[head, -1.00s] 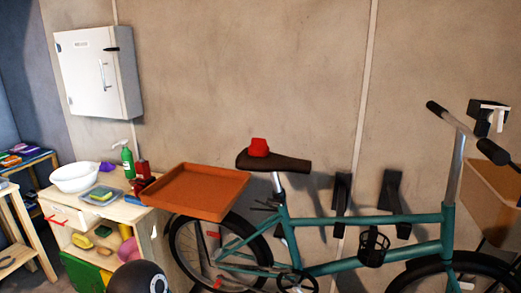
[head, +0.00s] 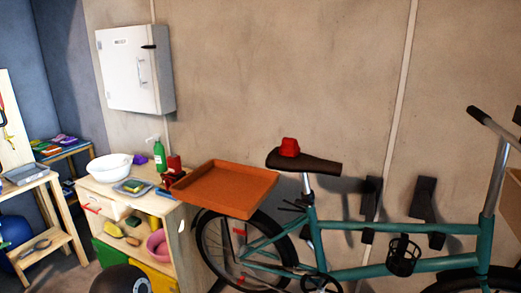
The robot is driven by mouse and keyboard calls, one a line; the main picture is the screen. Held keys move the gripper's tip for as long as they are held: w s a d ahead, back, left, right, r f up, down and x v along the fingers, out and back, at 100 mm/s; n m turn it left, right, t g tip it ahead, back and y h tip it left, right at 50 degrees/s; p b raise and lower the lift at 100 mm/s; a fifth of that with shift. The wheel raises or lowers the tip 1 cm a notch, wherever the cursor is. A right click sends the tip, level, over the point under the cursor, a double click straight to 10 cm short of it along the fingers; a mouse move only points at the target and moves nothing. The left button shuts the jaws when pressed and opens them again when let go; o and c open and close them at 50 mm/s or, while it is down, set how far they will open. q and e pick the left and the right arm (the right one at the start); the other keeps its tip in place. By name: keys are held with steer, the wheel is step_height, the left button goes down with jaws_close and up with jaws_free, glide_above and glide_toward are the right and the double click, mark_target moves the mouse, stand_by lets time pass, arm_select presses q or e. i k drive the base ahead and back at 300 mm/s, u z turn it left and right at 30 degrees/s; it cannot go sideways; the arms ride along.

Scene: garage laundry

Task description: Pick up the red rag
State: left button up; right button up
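In the head view a small, bunched red cloth-like thing, which looks like the red rag (head: 290,147), sits on top of the dark bicycle saddle (head: 310,161). The saddle is on a teal bicycle (head: 385,235) in front of the wall. Neither of my grippers shows in the head view.
An orange tray (head: 225,189) sits over the bicycle's rear wheel, left of the saddle. A wooden shelf unit (head: 185,240) holds a white bowl (head: 110,167), a green spray bottle (head: 159,155) and a red object (head: 174,163). A white cabinet (head: 130,68) hangs on the wall.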

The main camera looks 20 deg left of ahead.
mark_target(289, 148)
steer(key=u, duration=0.1)
steer(key=i, duration=0.25)
steer(key=u, duration=2.7)
steer(key=k, duration=1)
steer(key=z, duration=1.5)
steer(key=i, duration=1)
